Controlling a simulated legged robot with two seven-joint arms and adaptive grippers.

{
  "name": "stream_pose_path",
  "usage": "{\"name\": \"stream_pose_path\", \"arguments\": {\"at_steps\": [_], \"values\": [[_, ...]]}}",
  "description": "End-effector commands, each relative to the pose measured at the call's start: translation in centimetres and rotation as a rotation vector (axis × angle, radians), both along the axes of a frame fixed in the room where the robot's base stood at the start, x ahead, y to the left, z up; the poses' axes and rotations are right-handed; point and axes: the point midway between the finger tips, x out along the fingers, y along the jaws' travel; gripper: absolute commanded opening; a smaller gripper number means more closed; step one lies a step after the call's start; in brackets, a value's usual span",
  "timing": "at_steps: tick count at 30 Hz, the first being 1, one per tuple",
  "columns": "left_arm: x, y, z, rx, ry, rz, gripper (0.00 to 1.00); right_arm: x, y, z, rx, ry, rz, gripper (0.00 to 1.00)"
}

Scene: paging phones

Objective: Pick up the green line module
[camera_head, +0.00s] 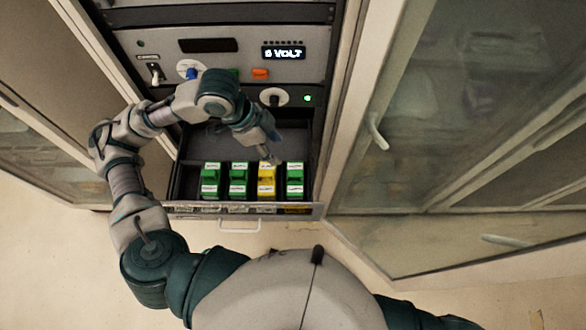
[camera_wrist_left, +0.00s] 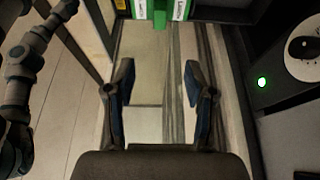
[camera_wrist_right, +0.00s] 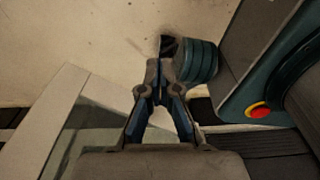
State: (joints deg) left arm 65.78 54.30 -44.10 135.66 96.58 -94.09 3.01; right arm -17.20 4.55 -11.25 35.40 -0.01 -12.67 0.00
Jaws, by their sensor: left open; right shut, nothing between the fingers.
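Three green modules with white labels stand in the open drawer: one at the far left (camera_head: 210,181), one beside it (camera_head: 238,181), and one at the far right (camera_head: 295,180). My left gripper (camera_head: 272,152) is above the back of the row, by the yellow module and the right green one. In the left wrist view the left gripper (camera_wrist_left: 158,80) is open and empty, its fingers apart. A green module (camera_wrist_left: 160,14) shows there beyond the fingertips, cut by the top edge. My right gripper (camera_wrist_right: 160,72) is shut and empty, away from the modules.
A yellow module (camera_head: 266,181) stands between green ones. The drawer (camera_head: 184,180) has a front handle (camera_head: 240,228). Above it is a panel with a "5 VOLT" display (camera_head: 284,53), knobs and a lit green lamp (camera_head: 308,98). A glass door (camera_head: 440,130) stands at right.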

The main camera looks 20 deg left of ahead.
Motion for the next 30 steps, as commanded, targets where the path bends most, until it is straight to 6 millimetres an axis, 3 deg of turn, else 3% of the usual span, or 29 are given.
{"name": "stream_pose_path", "arguments": {"at_steps": [4,12,23,30], "values": [[0.4,-0.6,-3.4,-0.004,0.011,0.0,0.54,-1.2,-0.5,-0.5,-0.006,0.018,0.001,0.0],[1.3,-2.4,-8.9,-0.01,0.01,0.002,0.54,-0.1,-0.9,-0.9,-0.01,0.001,0.005,0.0],[1.5,-4.1,-12.3,-0.006,0.009,0.001,0.54,0.5,1.2,-1.1,0.015,-0.008,0.003,0.0],[1.8,-5.1,-15.2,-0.007,0.006,0.002,0.54,0.0,0.6,-1.3,0.007,-0.001,0.006,0.0]]}}
